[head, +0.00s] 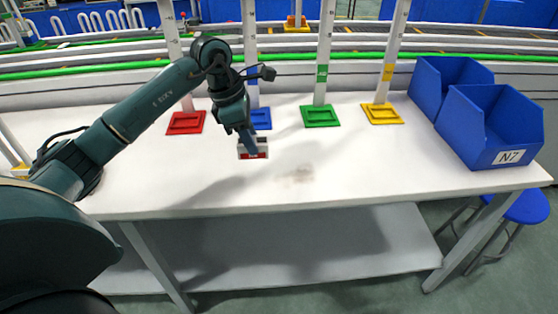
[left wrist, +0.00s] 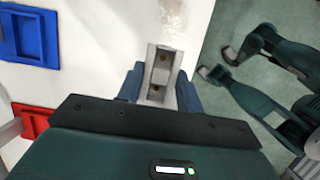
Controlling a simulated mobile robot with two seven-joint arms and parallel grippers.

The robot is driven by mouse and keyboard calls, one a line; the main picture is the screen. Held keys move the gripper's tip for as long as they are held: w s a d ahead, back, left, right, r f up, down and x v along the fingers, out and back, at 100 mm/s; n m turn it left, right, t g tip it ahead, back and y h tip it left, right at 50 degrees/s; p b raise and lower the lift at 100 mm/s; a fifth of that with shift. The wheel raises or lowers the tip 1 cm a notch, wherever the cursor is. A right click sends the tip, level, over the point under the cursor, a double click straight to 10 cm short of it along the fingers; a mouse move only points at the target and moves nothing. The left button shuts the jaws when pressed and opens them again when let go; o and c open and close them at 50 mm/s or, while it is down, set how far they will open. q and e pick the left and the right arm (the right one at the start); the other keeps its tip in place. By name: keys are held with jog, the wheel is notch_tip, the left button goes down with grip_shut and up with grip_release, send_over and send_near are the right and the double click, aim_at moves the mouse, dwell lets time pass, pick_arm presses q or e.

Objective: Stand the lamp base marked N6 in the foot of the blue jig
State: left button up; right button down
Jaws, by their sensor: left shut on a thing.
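The lamp base (head: 253,155) is a small pale block with a red front label, whose writing is too small to read. My left gripper (head: 250,141) is shut on it, in front of the blue jig. In the left wrist view the lamp base (left wrist: 160,68) shows between the two fingers of the left gripper (left wrist: 160,92). I cannot tell whether its underside touches the table. The blue jig's foot (head: 261,119) is a flat blue plate below a tall white post, partly hidden by my left arm. It also shows in the left wrist view (left wrist: 54,40), empty.
A red jig foot (head: 186,123) stands left of the blue one; green (head: 320,117) and yellow (head: 382,114) feet stand to its right. Blue bins (head: 462,128), one marked N7, stand at the table's right end. The white table's (head: 350,165) front middle is clear.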

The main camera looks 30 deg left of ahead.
pick_arm(q)
notch_tip(320, 180, down, 3)
jog(key=shift+s+f, duration=0.1)
jog(key=shift+s, duration=0.05)
jog(key=shift+f, duration=2.15)
jog(key=shift+f, duration=0.2)
jog(key=o, duration=1)
jog(key=shift+r, duration=0.1)
